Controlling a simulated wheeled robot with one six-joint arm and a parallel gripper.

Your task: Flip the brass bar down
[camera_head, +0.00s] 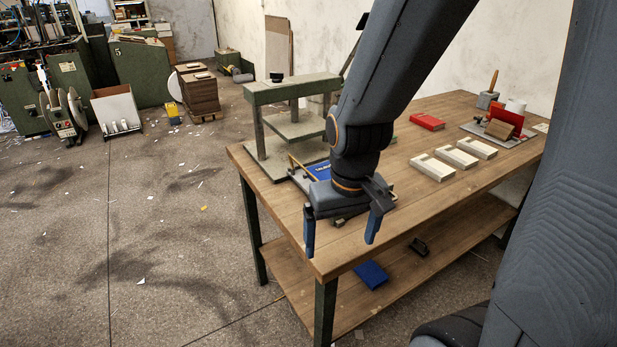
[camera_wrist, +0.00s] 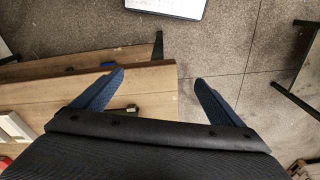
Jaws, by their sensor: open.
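The brass bar (camera_head: 299,166) is a thin yellowish strip on a small fixture on the wooden table, in front of the green press frame. It looks raised at a slant beside a blue piece (camera_head: 320,170). My arm and gripper hide part of the fixture. My gripper (camera_head: 341,246) is open and empty, fingers pointing down, near the table's front-left corner and nearer the camera than the bar. In the wrist view my two blue fingers (camera_wrist: 158,76) are spread wide with nothing between them. I cannot make out the brass bar there.
The green press frame (camera_head: 295,88) stands behind the fixture. Several pale trays (camera_head: 433,167), a red box (camera_head: 427,121) and a red-and-grey device (camera_head: 507,121) lie farther right on the table (camera_head: 420,205). A blue item (camera_head: 371,275) lies on the lower shelf. Open floor lies left.

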